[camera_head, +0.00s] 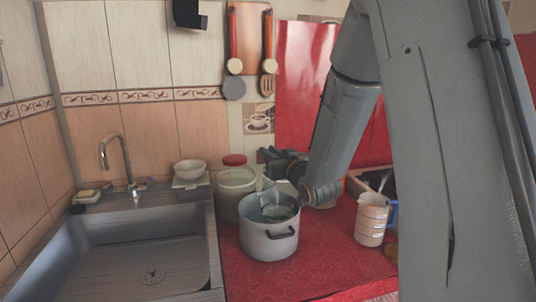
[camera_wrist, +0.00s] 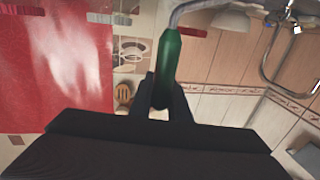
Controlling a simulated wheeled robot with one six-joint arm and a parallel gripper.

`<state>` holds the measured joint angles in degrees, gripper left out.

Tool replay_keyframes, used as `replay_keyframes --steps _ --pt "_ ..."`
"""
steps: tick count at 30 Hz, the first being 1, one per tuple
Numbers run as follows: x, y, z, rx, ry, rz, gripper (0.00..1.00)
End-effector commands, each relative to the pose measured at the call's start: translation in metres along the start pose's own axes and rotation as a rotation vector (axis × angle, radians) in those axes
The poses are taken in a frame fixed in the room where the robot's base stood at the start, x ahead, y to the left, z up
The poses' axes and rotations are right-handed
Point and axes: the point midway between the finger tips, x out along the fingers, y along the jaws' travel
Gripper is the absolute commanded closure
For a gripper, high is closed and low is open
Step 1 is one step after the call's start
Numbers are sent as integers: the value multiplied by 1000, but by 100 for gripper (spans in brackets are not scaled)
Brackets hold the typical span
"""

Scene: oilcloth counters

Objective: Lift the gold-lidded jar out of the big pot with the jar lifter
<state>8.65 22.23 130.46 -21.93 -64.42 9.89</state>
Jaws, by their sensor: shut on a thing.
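The big pot (camera_head: 268,243) is a pale metal pot with dark side handles, standing on the red counter in the head view. Inside it is water with a pale, glassy shape (camera_head: 278,212); I cannot make out a gold lid on it. My gripper (camera_head: 283,165) is above and behind the pot's rim, partly hidden by my arm. In the wrist view my gripper (camera_wrist: 164,88) is shut on the green handle of the jar lifter (camera_wrist: 167,62). The lifter's metal wire runs off the top of that view, and its far end is hidden there.
A pale container (camera_head: 234,190) with a red lid behind it stands behind the pot. A measuring jug (camera_head: 371,220) with a blue handle stands to the right. The sink (camera_head: 140,250) and faucet (camera_head: 117,160) are at left.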

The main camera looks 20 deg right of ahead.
Motion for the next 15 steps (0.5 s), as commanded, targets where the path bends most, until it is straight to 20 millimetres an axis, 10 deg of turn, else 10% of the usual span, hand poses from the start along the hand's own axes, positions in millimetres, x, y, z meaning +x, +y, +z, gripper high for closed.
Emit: replay_keyframes --steps 15 --pt "2 14 0 1 0 1 100"
